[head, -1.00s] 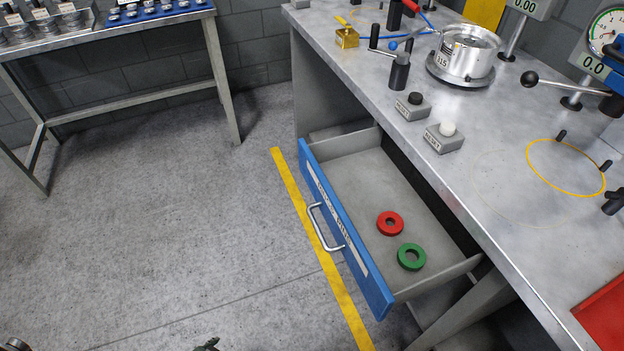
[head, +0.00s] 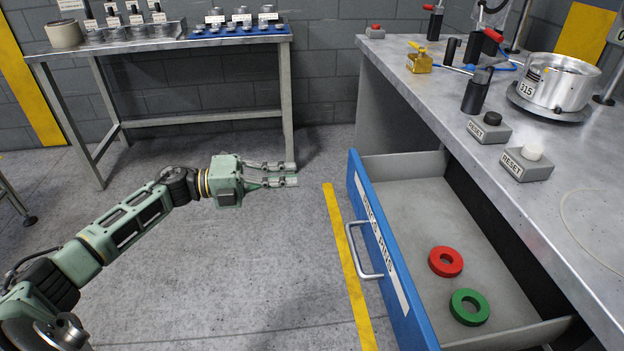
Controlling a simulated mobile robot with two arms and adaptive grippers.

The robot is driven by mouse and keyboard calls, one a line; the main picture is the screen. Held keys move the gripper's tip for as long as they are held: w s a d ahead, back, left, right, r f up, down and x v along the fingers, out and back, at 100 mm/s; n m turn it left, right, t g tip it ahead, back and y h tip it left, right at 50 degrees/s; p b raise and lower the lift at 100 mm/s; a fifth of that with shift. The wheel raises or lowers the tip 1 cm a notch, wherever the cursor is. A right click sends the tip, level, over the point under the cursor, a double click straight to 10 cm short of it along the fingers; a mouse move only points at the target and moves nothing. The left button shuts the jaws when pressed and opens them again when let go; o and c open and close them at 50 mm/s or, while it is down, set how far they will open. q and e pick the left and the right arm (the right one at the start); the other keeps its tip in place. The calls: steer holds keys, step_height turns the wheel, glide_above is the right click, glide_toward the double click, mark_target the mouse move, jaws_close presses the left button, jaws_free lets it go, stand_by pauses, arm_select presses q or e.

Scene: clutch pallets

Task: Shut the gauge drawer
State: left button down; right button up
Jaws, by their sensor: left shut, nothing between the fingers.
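The gauge drawer (head: 408,316) stands pulled out from under the metal workbench (head: 447,78). It has a blue front with a white label and a silver handle (head: 363,252). Inside lie a red ring (head: 446,261) and a green ring (head: 469,307), apart from each other. My left gripper (head: 297,173) is shut and empty. It appears in front of the drawer's blue face on the left, apart from the drawer and its handle. My right gripper is out of view.
A side table (head: 160,48) with trays of metal parts stands against the wall at the back left.

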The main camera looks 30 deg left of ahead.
mark_target(356, 171)
arm_select(q)
steer(key=x, duration=1.2)
steer(key=shift+w, duration=0.1)
steer(key=shift+w+d, duration=0.15)
steer(key=shift+d, duration=0.05)
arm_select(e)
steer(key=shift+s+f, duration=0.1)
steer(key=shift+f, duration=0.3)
